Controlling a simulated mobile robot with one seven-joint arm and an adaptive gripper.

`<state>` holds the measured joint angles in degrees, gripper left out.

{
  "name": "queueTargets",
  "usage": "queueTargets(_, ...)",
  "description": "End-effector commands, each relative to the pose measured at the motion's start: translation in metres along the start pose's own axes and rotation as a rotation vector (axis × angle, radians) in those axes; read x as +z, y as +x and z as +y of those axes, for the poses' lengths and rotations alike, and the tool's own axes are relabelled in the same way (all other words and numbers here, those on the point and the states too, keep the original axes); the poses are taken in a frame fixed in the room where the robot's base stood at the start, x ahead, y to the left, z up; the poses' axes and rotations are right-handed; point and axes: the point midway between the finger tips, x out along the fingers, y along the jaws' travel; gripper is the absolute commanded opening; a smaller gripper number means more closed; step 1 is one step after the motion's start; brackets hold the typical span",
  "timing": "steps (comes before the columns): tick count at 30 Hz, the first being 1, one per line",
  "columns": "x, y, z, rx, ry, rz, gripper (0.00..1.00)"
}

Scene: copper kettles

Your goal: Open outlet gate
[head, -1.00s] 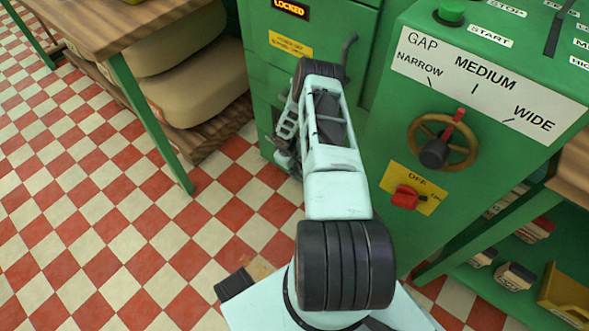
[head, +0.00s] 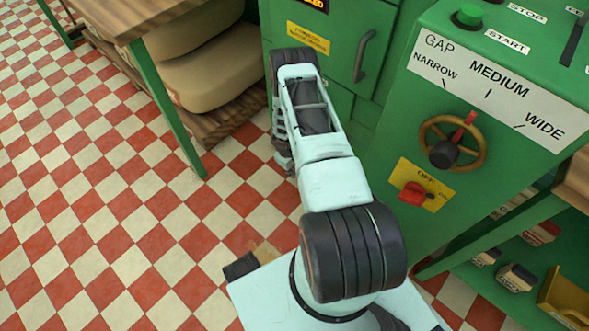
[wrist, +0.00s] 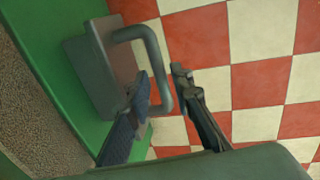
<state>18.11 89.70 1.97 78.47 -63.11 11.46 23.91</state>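In the wrist view a grey U-shaped handle (wrist: 152,46) stands out from a grey plate (wrist: 101,72) on a green surface; I take this to be the outlet gate. My gripper (wrist: 160,74) is open, with one dark finger on each side of the handle's bar. I cannot tell whether either finger touches it. In the head view my arm hides the gripper and this handle. A green cabinet door with another grey handle (head: 364,57) shows behind my arm, shut, under a partly cut-off lit sign (head: 314,4).
A green control panel at right carries a gap wheel (head: 452,146) with a red pointer and a red switch (head: 413,194) on a yellow plate. A wooden table (head: 130,18) with cushion-like sacks (head: 200,75) beneath stands at left. Checkered floor (head: 100,220) is clear.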

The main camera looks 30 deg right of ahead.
Motion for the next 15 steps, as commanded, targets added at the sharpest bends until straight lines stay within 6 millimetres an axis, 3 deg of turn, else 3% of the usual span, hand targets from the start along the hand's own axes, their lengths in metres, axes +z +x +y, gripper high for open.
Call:
queueTargets(10, 0.000, -0.001, 0.001, 0.001, 0.000, 0.000, 0.29)
queueTargets(15, -0.002, -0.013, 0.001, 0.001, -0.002, 0.001, 0.29)
